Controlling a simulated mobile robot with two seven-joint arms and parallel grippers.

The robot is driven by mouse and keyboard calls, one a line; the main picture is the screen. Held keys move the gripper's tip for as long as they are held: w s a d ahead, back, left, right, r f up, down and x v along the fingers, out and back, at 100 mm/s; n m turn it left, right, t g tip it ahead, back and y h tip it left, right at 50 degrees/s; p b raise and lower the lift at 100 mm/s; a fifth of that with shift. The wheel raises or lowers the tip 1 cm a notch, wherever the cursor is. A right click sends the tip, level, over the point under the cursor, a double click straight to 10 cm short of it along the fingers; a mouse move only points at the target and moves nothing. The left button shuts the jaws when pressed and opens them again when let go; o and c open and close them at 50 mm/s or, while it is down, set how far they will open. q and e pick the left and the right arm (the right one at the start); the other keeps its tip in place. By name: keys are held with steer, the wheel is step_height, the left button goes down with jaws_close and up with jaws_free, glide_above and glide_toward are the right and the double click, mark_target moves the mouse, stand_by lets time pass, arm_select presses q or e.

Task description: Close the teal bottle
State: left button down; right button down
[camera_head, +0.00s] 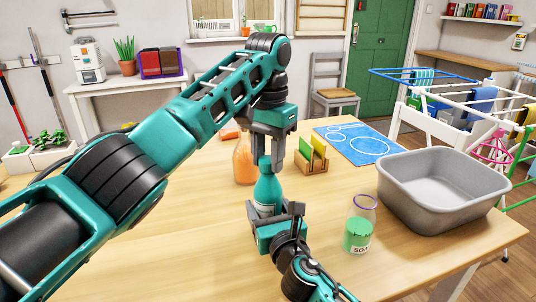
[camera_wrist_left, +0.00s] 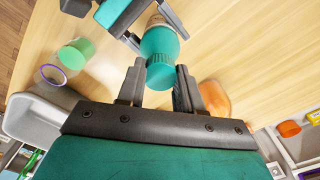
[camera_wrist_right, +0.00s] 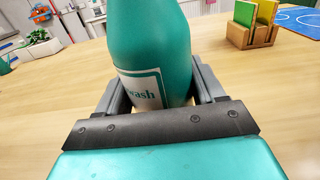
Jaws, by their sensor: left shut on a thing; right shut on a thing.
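The teal bottle (camera_head: 267,190) stands upright above the table, with a white label reading "wash" in the right wrist view (camera_wrist_right: 150,55). My right gripper (camera_head: 273,214) is shut around its lower body from the near side. My left gripper (camera_head: 267,154) points down over the bottle's top, its fingers shut on the teal cap (camera_wrist_left: 160,72). The cap is in line with the bottle's neck. No clear gap shows between cap and bottle, but I cannot tell whether the cap is fully seated. The bottle's base is partly hidden by my right gripper.
An orange bottle (camera_head: 244,160) stands just behind left. A wooden holder with cards (camera_head: 312,160), a blue mat (camera_head: 358,145), a green-filled jar (camera_head: 359,225) and a grey tub (camera_head: 440,190) are to the right. The table's left front is clear.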

arm_select(q)
steer(key=m, duration=0.5)
steer(key=shift+m, duration=0.4)
steer(key=m, duration=0.5)
steer(key=c, duration=0.7)
jaws_free()
steer(key=shift+c, duration=0.2)
steer(key=shift+r, duration=2.25)
steer(key=shift+c, duration=0.2)
